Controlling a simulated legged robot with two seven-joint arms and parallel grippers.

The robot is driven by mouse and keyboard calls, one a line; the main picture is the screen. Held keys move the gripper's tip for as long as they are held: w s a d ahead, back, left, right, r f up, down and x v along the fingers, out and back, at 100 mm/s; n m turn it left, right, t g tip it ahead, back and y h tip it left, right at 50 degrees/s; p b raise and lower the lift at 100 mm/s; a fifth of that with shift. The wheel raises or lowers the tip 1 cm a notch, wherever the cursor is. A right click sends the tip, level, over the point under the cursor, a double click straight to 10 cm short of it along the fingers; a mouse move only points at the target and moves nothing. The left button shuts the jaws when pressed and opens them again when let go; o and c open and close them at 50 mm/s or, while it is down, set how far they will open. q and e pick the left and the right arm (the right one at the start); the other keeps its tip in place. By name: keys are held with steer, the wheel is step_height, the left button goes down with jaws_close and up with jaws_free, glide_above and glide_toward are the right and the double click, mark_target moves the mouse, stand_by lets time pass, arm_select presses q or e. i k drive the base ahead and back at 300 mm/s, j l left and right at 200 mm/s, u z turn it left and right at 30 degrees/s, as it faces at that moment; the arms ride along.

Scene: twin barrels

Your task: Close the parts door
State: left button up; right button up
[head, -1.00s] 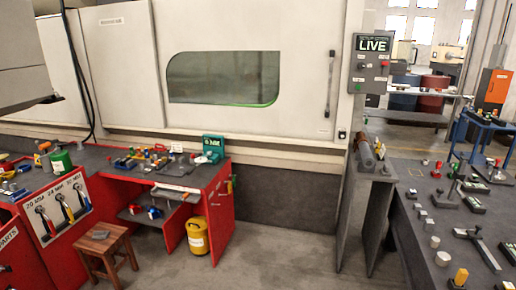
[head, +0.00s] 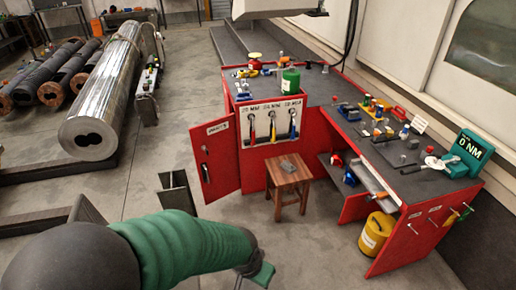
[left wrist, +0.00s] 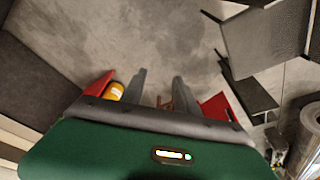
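The parts door (head: 216,158) is a red panel with a "PARTS" label and a dark handle. It stands swung open at the left end of the red workbench (head: 405,225). My left arm comes in at the bottom of the head view, with the left gripper (head: 257,276) low in front of the door and apart from it. In the left wrist view the two fingers of the left gripper (left wrist: 158,88) are spread with nothing between them. A red panel right of them, probably the parts door (left wrist: 222,108), is partly hidden. My right gripper is not in view.
A wooden stool (head: 289,182) stands right of the door, before the bench. A yellow bin (head: 376,236) is under the bench's right part. A large steel cylinder (head: 108,95) lies at left. Floor between is clear.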

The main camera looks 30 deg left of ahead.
mark_target(218, 172)
steer(key=i+u, duration=0.2)
steer(key=u, duration=0.3)
steer(key=i+u, duration=0.15)
steer(key=u, duration=0.35)
steer(key=i+l+u, duration=0.15)
steer(key=u, duration=0.35)
steer(key=i+l+u, duration=0.15)
steer(key=i+l, duration=1.7)
